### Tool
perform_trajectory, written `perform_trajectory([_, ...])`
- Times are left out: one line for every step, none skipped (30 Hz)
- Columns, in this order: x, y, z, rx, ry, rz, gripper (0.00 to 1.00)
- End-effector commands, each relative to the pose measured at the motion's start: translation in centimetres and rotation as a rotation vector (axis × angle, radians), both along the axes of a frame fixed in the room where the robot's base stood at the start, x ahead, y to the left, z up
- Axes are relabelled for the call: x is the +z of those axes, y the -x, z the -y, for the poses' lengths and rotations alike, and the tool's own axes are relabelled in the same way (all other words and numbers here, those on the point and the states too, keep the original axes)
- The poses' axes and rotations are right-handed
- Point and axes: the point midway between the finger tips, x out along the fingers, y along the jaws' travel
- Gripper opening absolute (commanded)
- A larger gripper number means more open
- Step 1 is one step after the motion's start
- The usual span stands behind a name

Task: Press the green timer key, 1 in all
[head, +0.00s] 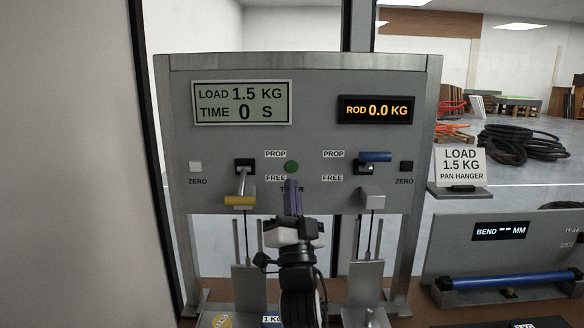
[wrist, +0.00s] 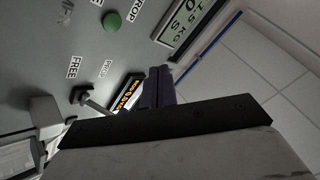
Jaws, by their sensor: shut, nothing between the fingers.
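The green timer key (head: 291,167) is a round button in the middle of the grey panel (head: 310,130), above a partly covered label. It also shows at the upper left of the wrist view (wrist: 113,21). My gripper (head: 292,184) is shut and empty, its purple fingers just below the key in the head view; whether they touch the panel I cannot tell. In the wrist view the fingertips (wrist: 156,72) appear apart from the key. The left display (head: 242,103) reads LOAD 1.5 KG, TIME 0 S.
A yellow-handled lever (head: 240,199) is left of the key and a blue-handled lever (head: 374,157) right. Zero keys sit at the panel's left (head: 195,167) and right (head: 406,167). The right display (head: 377,110) reads ROD 0.0 KG. A bend gauge (head: 500,231) stands at the right.

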Motion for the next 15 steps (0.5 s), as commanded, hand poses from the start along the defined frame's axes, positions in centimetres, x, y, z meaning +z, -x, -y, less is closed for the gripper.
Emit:
perform_trajectory([0.0, -0.2, 0.0, 0.0, 0.0, 0.0, 0.0])
perform_trajectory([0.0, -0.3, 0.0, -0.001, 0.001, 0.0, 0.0])
perform_trajectory([0.0, -0.6, 0.0, -0.001, 0.001, 0.0, 0.0])
perform_trajectory([0.1, -0.8, 0.0, -0.001, 0.001, 0.0, 0.0])
perform_trajectory([0.1, -1.1, 0.0, -0.001, 0.001, 0.0, 0.0])
perform_trajectory([0.1, -1.6, 0.0, -0.002, 0.001, -0.001, 0.0])
perform_trajectory([0.1, -1.9, 0.0, -0.001, 0.001, -0.001, 0.0])
perform_trajectory([0.1, -2.3, 0.0, 0.0, 0.0, 0.0, 0.0])
perform_trajectory([0.1, -2.9, 0.0, 0.001, 0.001, 0.001, 0.0])
perform_trajectory([0.1, -3.3, -0.1, 0.0, 0.002, 0.0, 0.0])
perform_trajectory([0.0, -3.8, -0.1, 0.0, 0.001, -0.001, 0.0])
perform_trajectory([0.1, -4.4, -0.1, 0.0, 0.002, 0.0, 0.0])
perform_trajectory([0.1, -4.8, -0.1, 0.0, 0.001, 0.001, 0.0])
perform_trajectory([0.1, -5.3, 0.0, 0.0, 0.001, -0.001, 0.0])
perform_trajectory([0.1, -5.8, -0.1, 0.0, 0.001, -0.001, 0.0])
